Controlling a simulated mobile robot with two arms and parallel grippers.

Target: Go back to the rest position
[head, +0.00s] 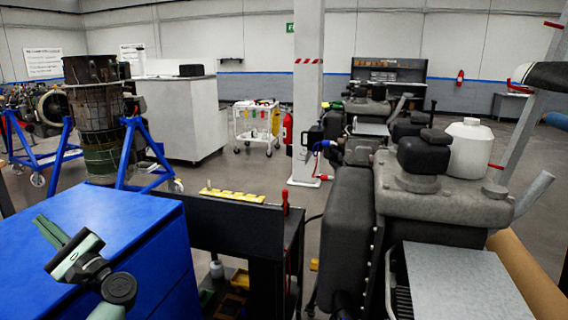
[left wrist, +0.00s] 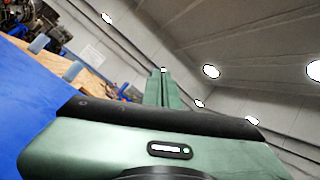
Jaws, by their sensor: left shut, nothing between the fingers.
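My left gripper (head: 48,231) shows at the lower left of the head view, over the blue cabinet top (head: 120,215). Its green fingers are together with nothing between them, and they point up and to the left. In the left wrist view the closed fingers (left wrist: 165,88) stick up past the green gripper body, with the ceiling behind them. My right gripper is not in view.
A dark cart (head: 240,228) with a yellow strip stands right of the blue cabinet. A large grey engine (head: 440,205) fills the right side. A turbine (head: 95,110) on a blue stand is at the left.

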